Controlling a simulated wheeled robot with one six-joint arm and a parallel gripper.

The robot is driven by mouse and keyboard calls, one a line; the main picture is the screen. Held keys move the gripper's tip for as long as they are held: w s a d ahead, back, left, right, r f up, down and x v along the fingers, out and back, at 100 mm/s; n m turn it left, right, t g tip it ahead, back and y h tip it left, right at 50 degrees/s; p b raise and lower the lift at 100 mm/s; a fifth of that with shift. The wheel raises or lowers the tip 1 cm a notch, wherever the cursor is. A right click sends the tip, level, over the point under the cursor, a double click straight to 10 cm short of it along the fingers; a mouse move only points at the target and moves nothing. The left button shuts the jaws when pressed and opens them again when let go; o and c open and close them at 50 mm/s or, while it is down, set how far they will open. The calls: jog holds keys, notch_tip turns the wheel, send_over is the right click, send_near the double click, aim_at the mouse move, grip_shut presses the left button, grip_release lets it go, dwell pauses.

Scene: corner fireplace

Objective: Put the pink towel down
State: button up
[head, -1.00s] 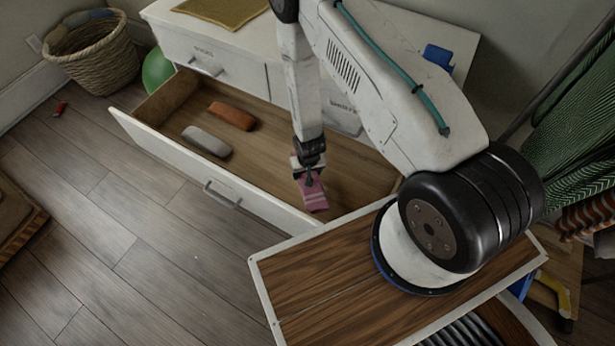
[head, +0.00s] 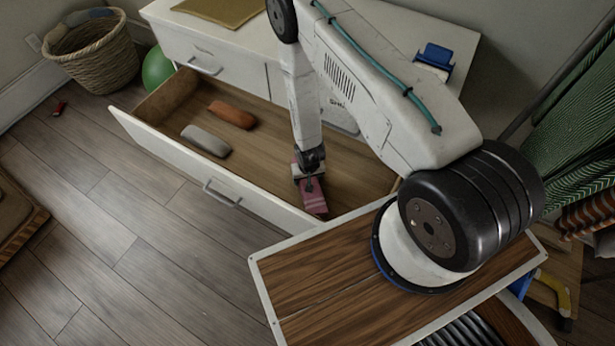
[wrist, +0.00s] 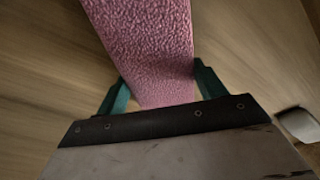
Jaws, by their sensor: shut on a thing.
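The pink towel (head: 313,196) is folded into a narrow bar and sits at my gripper (head: 309,180), inside the open drawer (head: 262,160) near its right end. In the wrist view the pink towel (wrist: 150,45) runs between the two green fingers of my gripper (wrist: 160,92), which is shut on it. The wooden drawer floor shows behind the towel. I cannot tell whether the towel touches the floor.
A grey rolled towel (head: 206,141) and an orange-brown one (head: 232,114) lie in the drawer's left half. The drawer's white front (head: 215,170) stands as a raised edge. A wicker basket (head: 95,60) and a green ball (head: 157,68) are at the back left.

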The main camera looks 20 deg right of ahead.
jog(key=o, duration=1.1)
jog(key=shift+r, duration=0.1)
notch_tip(320, 180, up, 45)
jog(key=s+d+r+n, duration=0.1)
jog(key=s+r, duration=0.3)
jog(key=r, duration=0.3)
jog(key=s+d+r, duration=0.1)
jog(key=s+r, duration=0.3)
jog(key=r, duration=0.3)
jog(key=shift+n, duration=0.4)
jog(key=s+r, duration=0.3)
jog(key=s, duration=0.2)
jog(key=s+d+r, duration=0.1)
jog(key=s+r, duration=0.1)
jog(key=s, duration=0.3)
jog(key=s+r, duration=0.3)
jog(key=s, duration=0.2)
jog(key=shift+s+d+r, duration=0.15)
jog(key=shift+s+r, duration=0.15)
jog(key=shift+r, duration=0.05)
